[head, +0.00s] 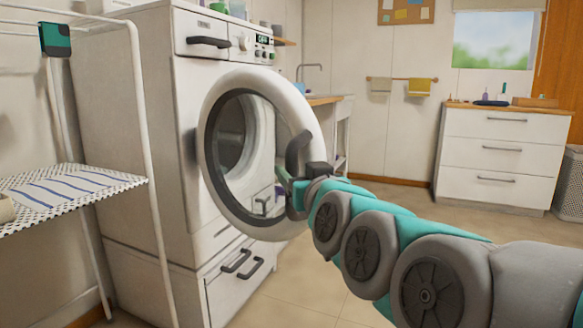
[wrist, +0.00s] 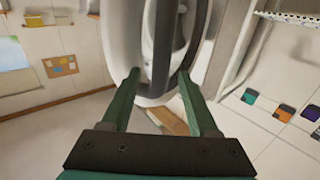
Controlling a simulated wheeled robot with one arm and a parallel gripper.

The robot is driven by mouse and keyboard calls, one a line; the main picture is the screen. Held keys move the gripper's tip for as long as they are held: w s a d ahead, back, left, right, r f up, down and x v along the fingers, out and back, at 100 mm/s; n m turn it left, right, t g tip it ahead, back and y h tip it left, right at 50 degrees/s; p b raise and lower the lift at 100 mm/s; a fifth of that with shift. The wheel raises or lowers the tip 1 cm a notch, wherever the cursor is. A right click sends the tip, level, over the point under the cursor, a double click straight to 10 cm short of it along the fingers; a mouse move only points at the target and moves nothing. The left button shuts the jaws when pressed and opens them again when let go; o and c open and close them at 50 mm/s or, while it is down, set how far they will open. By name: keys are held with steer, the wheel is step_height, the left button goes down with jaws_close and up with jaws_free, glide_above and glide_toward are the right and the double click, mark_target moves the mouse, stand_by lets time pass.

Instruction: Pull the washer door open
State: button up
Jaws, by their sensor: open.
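The white washer (head: 150,150) stands at the left of the head view. Its round door (head: 215,105), a white ring with a dark inner rim and glass, is swung part way out from the front. A dark curved handle (head: 298,150) is on the door's right side. My gripper (head: 284,182) is at the door's lower right edge, just below the handle. In the wrist view my gripper (wrist: 158,75) has its two green fingers spread, with the door's edge (wrist: 142,45) seen between them. I cannot tell whether either finger touches the door.
A drying rack (head: 140,120) with a perforated shelf stands close on the left. A white drawer cabinet (head: 500,150) and a basket (head: 570,185) are at the back right. The floor (head: 310,290) in front of the washer is clear.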

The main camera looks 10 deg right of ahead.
steer(key=s, duration=0.4)
steer(key=shift+d, duration=0.35)
steer(key=s+f+g+p, duration=0.3)
steer(key=f+g, duration=0.1)
steer(key=f, duration=0.4)
steer(key=s+f+g+p, duration=0.25)
steer(key=f+g, duration=0.25)
steer(key=f, duration=0.4)
steer(key=s+d+f+g+h+p, duration=0.1)
steer(key=s+d+f+g, duration=0.1)
steer(key=s, duration=0.5)
steer(key=s+d+f+m+g+h+p, duration=0.1)
steer(key=s+f+g, duration=0.2)
steer(key=s+g, duration=0.2)
steer(key=s+d+f+g+p, duration=0.2)
steer(key=s+f+g, duration=0.1)
steer(key=s, duration=0.8)
steer(key=shift+s+d+f+m+g+h, duration=0.2)
steer(key=shift+d+f+m+g+h, duration=0.1)
steer(key=shift+d+m+h, duration=0.1)
